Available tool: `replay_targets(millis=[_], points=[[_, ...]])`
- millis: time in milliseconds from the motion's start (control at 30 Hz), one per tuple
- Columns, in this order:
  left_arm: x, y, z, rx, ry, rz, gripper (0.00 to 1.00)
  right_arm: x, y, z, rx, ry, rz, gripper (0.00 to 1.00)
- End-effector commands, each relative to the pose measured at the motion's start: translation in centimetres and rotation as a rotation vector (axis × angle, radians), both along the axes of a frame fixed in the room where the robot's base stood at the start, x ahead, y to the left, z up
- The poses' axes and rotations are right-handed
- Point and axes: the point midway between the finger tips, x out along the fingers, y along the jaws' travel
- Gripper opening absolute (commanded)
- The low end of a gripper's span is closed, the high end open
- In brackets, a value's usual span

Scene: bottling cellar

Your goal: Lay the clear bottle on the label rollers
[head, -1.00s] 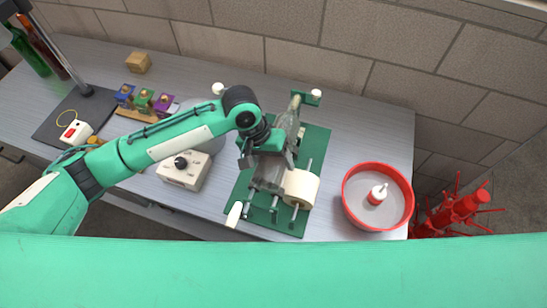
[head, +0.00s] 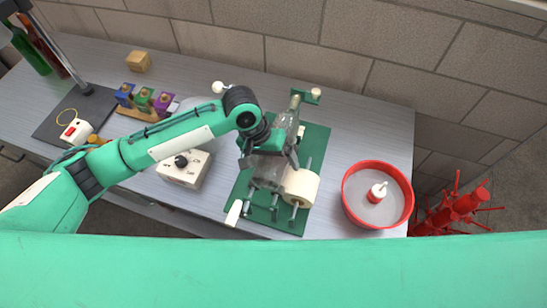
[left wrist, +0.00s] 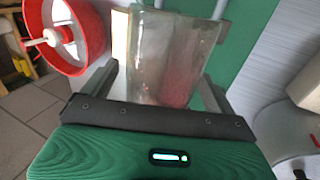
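The clear bottle (head: 286,124) lies on the green labelling stand (head: 317,142), its neck toward the back wall. Its lower body is partly hidden under my gripper in the head view. In the left wrist view the bottle (left wrist: 168,55) lies between the two fingers. My left gripper (head: 268,160) is over the bottle's body, with its fingers open on either side and a small gap showing. The rollers under the bottle are mostly hidden. My right gripper is not in view.
A cream label roll (head: 300,187) sits on the stand beside the bottle. A white dial box (head: 184,170) and a rack of coloured blocks (head: 143,101) are left.

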Motion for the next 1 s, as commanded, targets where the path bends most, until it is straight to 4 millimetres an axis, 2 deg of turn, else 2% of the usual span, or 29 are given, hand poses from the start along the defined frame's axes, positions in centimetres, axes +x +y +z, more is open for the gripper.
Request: replay_targets(millis=[200,367,467,800,1000], points=[[-0.1,0.1,-0.2,0.005,0.005,0.001,0.91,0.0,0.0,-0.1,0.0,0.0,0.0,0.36],[0.2,0.5,0.9,0.002,0.0,0.002,0.91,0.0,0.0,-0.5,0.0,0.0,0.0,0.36],[0.4,1.1,2.5,0.001,-0.002,-0.001,0.91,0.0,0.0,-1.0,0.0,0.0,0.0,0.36],[1.2,3.6,9.7,0.0,-0.003,0.0,0.91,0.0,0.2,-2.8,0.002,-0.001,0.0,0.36],[1.5,4.5,12.2,0.001,-0.001,0.001,0.91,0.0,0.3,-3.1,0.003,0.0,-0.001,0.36]])
